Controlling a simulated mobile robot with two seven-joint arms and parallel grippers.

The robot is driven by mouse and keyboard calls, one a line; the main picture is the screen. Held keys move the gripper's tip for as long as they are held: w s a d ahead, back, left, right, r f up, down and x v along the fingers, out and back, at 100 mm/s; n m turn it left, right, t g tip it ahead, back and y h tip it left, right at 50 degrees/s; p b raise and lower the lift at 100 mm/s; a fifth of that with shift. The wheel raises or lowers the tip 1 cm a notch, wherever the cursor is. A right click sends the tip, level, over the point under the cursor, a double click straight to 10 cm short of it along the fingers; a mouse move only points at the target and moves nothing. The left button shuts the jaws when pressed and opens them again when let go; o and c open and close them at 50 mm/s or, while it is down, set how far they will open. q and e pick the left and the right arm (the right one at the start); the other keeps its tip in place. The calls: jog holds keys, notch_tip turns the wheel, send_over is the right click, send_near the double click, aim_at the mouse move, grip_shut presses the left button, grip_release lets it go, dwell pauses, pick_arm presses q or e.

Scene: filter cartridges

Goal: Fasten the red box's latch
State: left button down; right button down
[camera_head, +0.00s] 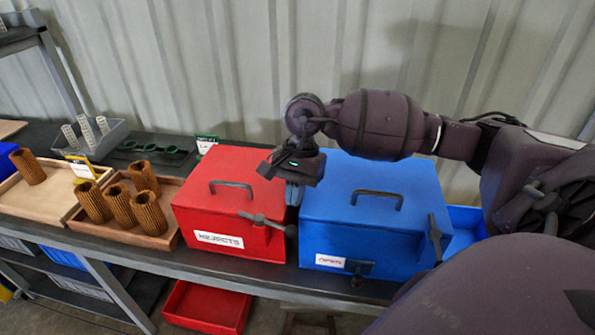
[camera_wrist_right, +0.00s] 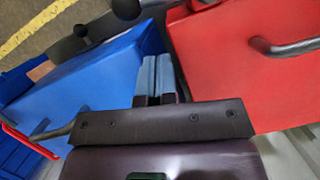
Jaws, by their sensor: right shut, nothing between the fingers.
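The red box (camera_head: 220,192) stands on the bench with its lid down, a dark handle on top and a "REJECTS" label on its front. Its dark latch lever (camera_head: 265,221) lies nearly level across the upper right of the front, its knobbed end reaching the right edge. My right gripper (camera_head: 293,192) points down at the gap between the red box and the blue box, behind the lever. In the right wrist view its two fingers (camera_wrist_right: 158,75) are together and empty, with the red box (camera_wrist_right: 240,60) on the right. My left gripper is out of view.
The blue box (camera_head: 375,215) stands close on the right, with its own handle and dark levers. Wooden trays (camera_head: 45,200) with brown filter cartridges (camera_head: 148,212) are on the left. A red bin (camera_head: 207,307) sits below the bench. The corrugated wall is behind.

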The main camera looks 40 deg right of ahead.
aim_at(266, 222)
jog(key=shift+s+a+f+p, duration=0.1)
jog(key=shift+s+a, duration=0.15)
jog(key=shift+a, duration=0.3)
jog(key=shift+s+a+f+p, duration=0.1)
jog(key=shift+s+a, duration=0.2)
jog(key=shift+a, duration=0.3)
jog(key=shift+s+a+f+p, duration=0.1)
jog(key=shift+s+a, duration=0.15)
jog(key=shift+a, duration=0.3)
jog(key=shift+s+a+m, duration=0.1)
jog(key=shift+s+m, duration=0.05)
jog(key=shift+m, duration=0.25)
